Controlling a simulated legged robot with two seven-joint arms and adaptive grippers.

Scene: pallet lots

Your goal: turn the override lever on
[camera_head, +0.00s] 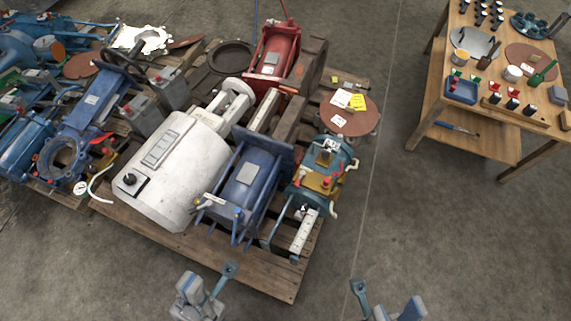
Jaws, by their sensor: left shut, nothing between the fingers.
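A teal machine (338,157) stands on the pallet's right side. It carries a yellow plate (317,181) with a small red-handled lever (326,182); I cannot tell whether this is the override lever or which position it is in. A white cylinder unit (165,165) with a black knob (130,179) lies to its left. My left gripper (208,292) is shut and empty at the bottom edge, in front of the pallet. My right gripper (385,304) is at the bottom edge, right of the pallet and partly cut off. Both are apart from the machines.
The wooden pallet (270,278) also bears a blue motor (250,178) and a red machine (278,52). More blue machines (85,100) crowd the left. A wooden table (437,105) with small parts stands at upper right. The floor between pallet and table is clear.

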